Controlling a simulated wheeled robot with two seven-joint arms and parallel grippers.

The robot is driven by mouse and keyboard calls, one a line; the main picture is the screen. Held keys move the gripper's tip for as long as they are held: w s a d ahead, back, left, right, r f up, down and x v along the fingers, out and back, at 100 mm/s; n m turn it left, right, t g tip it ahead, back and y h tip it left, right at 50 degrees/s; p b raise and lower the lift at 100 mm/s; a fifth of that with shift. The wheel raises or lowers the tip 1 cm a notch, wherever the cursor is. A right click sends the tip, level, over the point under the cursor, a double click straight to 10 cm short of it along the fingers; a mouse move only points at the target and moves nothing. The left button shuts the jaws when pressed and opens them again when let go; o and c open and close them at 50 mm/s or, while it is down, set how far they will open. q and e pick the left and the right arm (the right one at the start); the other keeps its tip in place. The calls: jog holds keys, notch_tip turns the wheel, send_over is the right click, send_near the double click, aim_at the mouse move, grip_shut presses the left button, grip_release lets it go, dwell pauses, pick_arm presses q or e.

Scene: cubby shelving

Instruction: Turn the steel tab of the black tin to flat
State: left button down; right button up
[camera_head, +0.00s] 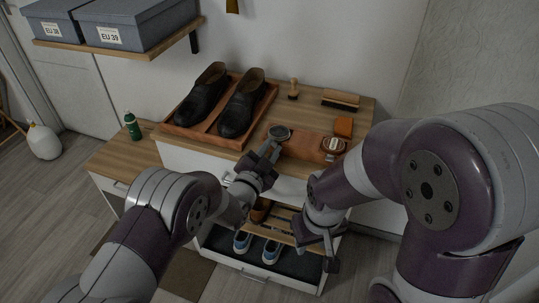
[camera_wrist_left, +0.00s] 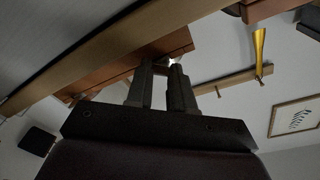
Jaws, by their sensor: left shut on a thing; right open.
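The black tin (camera_head: 279,131) is a small round tin with a greyish top. In the left wrist view, the fingers (camera_wrist_left: 162,78) are close together with a narrow gap, and the tin cannot be made out. My right gripper (camera_head: 323,245) is open and empty, low in front of the cabinet.
A second tin (camera_head: 333,145) with a pale label stands on the mat's right, near an orange block (camera_head: 343,127). A brush (camera_head: 340,100) and a small wooden-handled dauber (camera_head: 293,89) lie behind. Black shoes (camera_head: 241,103) fill a tray (camera_head: 204,138) at left. Blue shoes (camera_head: 271,251) sit below.

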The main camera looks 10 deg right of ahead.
pick_arm(q)
jog(key=n+b, duration=0.1)
jog(key=n, duration=0.1)
jog(key=n+b, duration=0.1)
jog(key=n, duration=0.1)
jog(key=shift+f+t, duration=0.2)
jog(key=shift+t, duration=0.1)
jog(key=shift+r+n+t+y+b, duration=0.1)
jog(key=shift+n+t+y+b, duration=0.25)
jog(key=shift+n+b, duration=1.2)
jog(key=shift+n+p, duration=0.6)
jog(key=shift+n, duration=0.25)
jog(key=c, duration=1)
grip_release()
jog(key=shift+o, duration=0.2)
jog(key=shift+s, duration=0.1)
jog(key=r+v, duration=0.1)
jog(key=v, duration=1.1)
jog(key=shift+s+a+f, duration=0.15)
jog(key=shift+s+f, duration=0.1)
jog(key=shift+f, duration=0.1)
